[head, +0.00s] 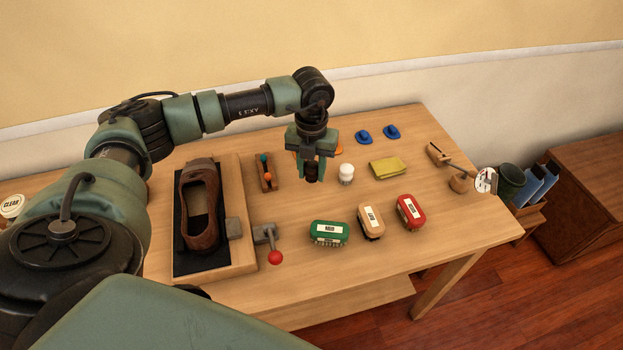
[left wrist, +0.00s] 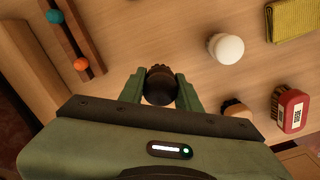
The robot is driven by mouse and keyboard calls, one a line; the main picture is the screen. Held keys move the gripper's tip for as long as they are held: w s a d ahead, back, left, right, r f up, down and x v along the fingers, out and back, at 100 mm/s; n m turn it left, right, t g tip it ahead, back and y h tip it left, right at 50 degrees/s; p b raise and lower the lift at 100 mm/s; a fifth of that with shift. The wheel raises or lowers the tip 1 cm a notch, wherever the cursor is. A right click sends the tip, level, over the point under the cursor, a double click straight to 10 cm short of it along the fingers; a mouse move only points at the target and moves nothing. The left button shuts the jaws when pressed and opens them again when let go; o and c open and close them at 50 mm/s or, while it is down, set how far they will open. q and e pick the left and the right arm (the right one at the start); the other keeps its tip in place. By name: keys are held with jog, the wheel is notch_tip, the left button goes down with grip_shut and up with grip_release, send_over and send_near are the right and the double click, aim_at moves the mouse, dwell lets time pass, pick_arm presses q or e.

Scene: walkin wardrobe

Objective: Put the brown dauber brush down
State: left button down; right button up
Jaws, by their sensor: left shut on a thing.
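My left gripper (head: 313,172) is over the middle of the wooden table (head: 300,280), pointing down and shut on the brown dauber brush. In the left wrist view the brush shows as a dark round top (left wrist: 160,86) between the two green fingers. In the head view only its dark lower part (head: 312,177) shows under the fingers. I cannot tell whether it touches the table. A wooden rack (head: 272,184) with a teal ball-topped piece (head: 264,158) and an orange one (head: 268,176) is just left of the gripper. My right gripper is in neither view.
Green (head: 329,233), tan (head: 371,221) and red (head: 411,211) brushes stand in front. A brown shoe (head: 205,222) lies on a stand at left, beside a red-knobbed lever (head: 275,257). A yellow cloth (head: 387,168) lies farther right.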

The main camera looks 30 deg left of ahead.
aim_at(311, 182)
pick_arm(q)
notch_tip(311, 182, down, 4)
jog(key=shift+r, duration=0.2)
jog(key=shift+f, duration=0.25)
jog(key=shift+f, duration=0.15)
jog(key=c, duration=1)
grip_release()
